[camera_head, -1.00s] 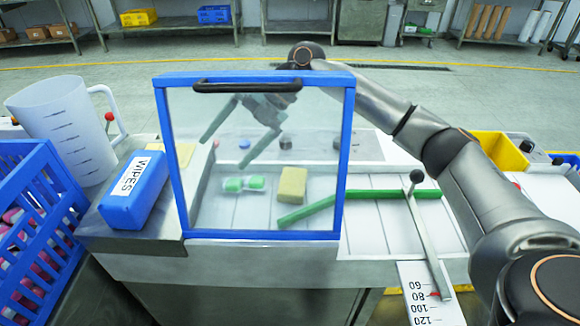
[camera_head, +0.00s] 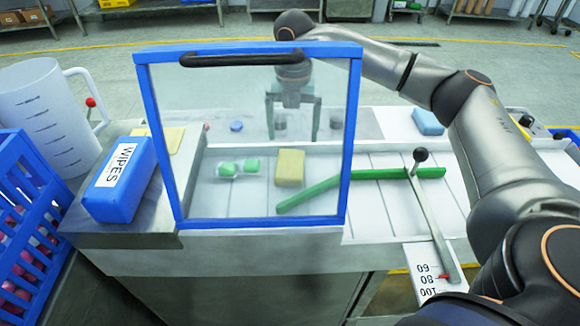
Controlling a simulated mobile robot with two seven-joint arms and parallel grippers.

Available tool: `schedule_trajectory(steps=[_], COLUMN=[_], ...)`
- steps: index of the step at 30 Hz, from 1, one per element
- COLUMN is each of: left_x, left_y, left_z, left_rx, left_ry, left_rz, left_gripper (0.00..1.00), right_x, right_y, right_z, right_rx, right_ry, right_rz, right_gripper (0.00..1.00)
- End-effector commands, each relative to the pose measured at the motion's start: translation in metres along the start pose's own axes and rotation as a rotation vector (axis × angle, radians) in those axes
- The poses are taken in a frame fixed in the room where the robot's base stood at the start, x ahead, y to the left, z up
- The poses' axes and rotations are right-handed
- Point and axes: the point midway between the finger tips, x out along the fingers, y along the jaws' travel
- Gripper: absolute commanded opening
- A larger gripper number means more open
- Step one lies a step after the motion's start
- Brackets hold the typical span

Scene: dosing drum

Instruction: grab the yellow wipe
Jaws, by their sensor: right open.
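A flat yellow wipe (camera_head: 172,138) lies at the back of the grey ledge, behind the blue box labelled WIPES (camera_head: 122,180) and partly hidden by it and the blue door frame. A thicker yellow block (camera_head: 289,168) sits in the white tray behind the clear door. My right gripper (camera_head: 293,138) is seen through the clear door, pointing down with its two fingers spread and nothing between them. It is above and behind the yellow block, to the right of the flat wipe and apart from it. My left gripper is out of view.
The blue-framed clear door (camera_head: 245,222) stands upright with a black handle (camera_head: 245,60). Green-and-white capsules (camera_head: 238,168) and a green bar (camera_head: 405,173) are in the tray, with a lever (camera_head: 432,220) across it. A clear jug (camera_head: 45,120) and blue crate (camera_head: 25,220) stand left.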

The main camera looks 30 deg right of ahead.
Motion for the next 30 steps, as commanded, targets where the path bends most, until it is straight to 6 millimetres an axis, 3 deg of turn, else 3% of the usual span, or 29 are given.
schedule_trajectory(steps=[9, 18, 30], left_x=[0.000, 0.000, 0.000], left_y=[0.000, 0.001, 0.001], left_z=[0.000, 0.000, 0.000], left_rx=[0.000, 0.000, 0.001], left_ry=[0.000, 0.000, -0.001], left_rz=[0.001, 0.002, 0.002], left_gripper=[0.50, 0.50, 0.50], right_x=[0.044, 0.049, 0.049], right_y=[0.002, 0.002, 0.002], right_z=[-0.001, -0.001, -0.001], right_rx=[0.000, 0.000, 0.000], right_ry=[0.001, 0.001, 0.001], right_rz=[-0.001, 0.000, 0.000], right_gripper=[1.00, 1.00, 0.56])
